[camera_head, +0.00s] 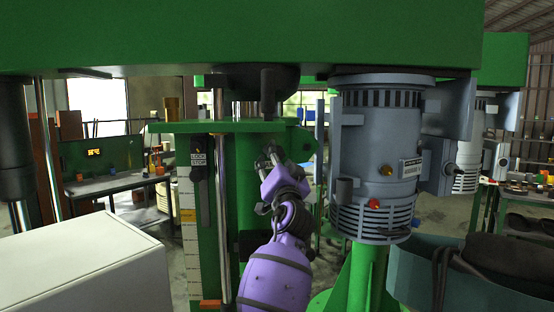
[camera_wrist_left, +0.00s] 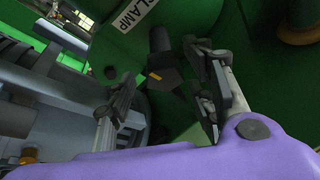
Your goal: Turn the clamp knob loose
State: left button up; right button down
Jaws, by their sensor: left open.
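The dark clamp knob (camera_wrist_left: 164,76) has a small yellow mark and sits on the green machine body in the left wrist view. A white label reading CLAMP (camera_wrist_left: 131,13) is just above it. My left gripper (camera_head: 271,160) reaches up in front of the green column in the head view, on a purple arm. In the left wrist view the fingers of my left gripper (camera_wrist_left: 160,82) are spread, one on each side of the knob. I cannot tell whether they touch it. I cannot make out the knob in the head view. My right gripper is not in view.
A large grey motor (camera_head: 378,140) hangs right of the gripper, and a green beam (camera_head: 240,35) crosses above. A LOCK/STOP lever (camera_head: 201,190) is on the column's left. A white box (camera_head: 85,265) fills the lower left. A workbench (camera_head: 115,182) stands behind.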

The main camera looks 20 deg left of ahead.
pick_arm(q)
jog(key=shift+w+a+r, duration=0.25)
jog(key=shift+w, duration=0.35)
jog(key=c, duration=1.1)
jog(key=shift+f, duration=0.1)
